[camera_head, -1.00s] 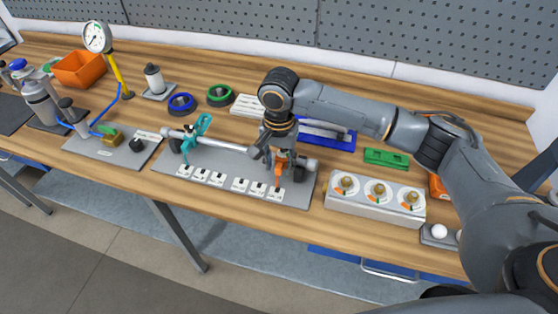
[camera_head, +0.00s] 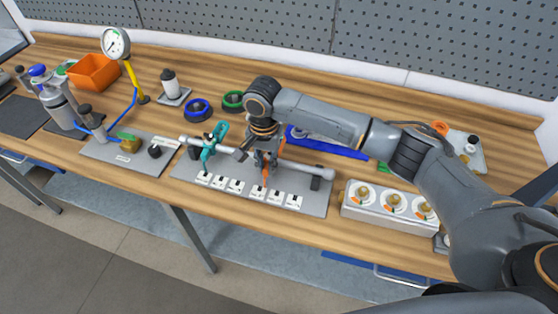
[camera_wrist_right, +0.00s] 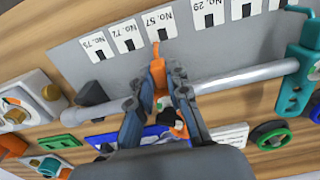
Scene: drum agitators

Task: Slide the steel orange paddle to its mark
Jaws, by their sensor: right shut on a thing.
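The orange paddle (camera_head: 265,173) hangs on a steel rod (camera_head: 308,170) above a grey plate (camera_head: 185,170). My right gripper (camera_head: 266,157) is shut on it, and its fingers hide the upper part. In the wrist view the orange paddle (camera_wrist_right: 157,72) shows between my fingertips (camera_wrist_right: 157,92). Its narrow tip points at the label No. 57 (camera_wrist_right: 160,24). Labels No. 72 (camera_wrist_right: 127,38) and No. 75 (camera_wrist_right: 96,48) lie to one side, No. 29 (camera_wrist_right: 206,14) to the other. A teal paddle (camera_head: 210,148) sits near the rod's left end. My left gripper is out of view.
A white box with dials (camera_head: 390,205) stands right of the plate. Blue (camera_head: 197,110) and green (camera_head: 232,100) rings lie behind the rod. A plate with a valve (camera_head: 125,152) and a gauge (camera_head: 116,43) are at left. Part of the rod between the paddles is bare.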

